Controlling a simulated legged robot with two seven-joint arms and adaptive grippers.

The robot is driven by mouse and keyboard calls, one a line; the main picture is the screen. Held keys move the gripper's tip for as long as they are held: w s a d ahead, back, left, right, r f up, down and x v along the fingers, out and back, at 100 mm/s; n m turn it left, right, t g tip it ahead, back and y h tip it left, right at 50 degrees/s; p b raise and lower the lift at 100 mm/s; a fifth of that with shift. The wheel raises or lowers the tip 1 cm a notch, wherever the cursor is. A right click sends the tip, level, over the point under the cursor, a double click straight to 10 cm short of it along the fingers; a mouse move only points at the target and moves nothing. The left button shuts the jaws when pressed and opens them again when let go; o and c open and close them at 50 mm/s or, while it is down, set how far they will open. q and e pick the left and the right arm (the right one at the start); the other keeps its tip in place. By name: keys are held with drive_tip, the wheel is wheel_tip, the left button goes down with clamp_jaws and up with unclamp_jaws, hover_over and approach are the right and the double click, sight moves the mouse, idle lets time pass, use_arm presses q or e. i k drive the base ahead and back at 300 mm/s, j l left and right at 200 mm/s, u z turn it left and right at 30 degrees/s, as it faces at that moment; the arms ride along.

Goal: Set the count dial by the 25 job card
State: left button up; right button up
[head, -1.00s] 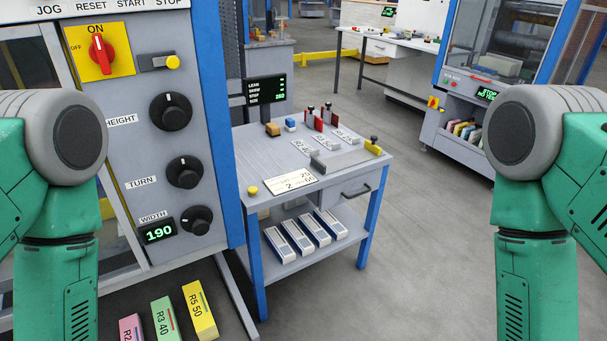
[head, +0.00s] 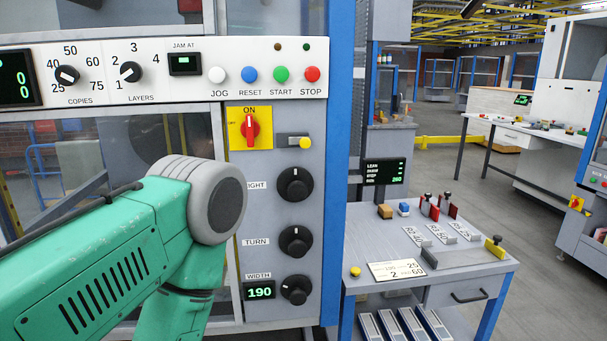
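The count dial, marked COPIES (head: 67,76), is a black knob on the white control strip at the upper left. My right gripper is out of view.
The LAYERS dial (head: 131,73) is right of the count dial, and a dark display (head: 16,79) is left. JOG, RESET, START and STOP (head: 312,74) buttons follow rightward. Below are the red ON switch (head: 250,128) and the width display (head: 259,292) reading 190.

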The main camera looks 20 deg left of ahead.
sight(66, 75)
drive_tip(key=k+j+u, duration=0.15)
drive_tip(key=u, duration=0.15)
drive_tip(key=k+j+u, duration=0.1)
drive_tip(key=j+u, duration=0.25)
drive_tip(key=k+j+u, duration=0.1)
drive_tip(key=j+u, duration=0.2)
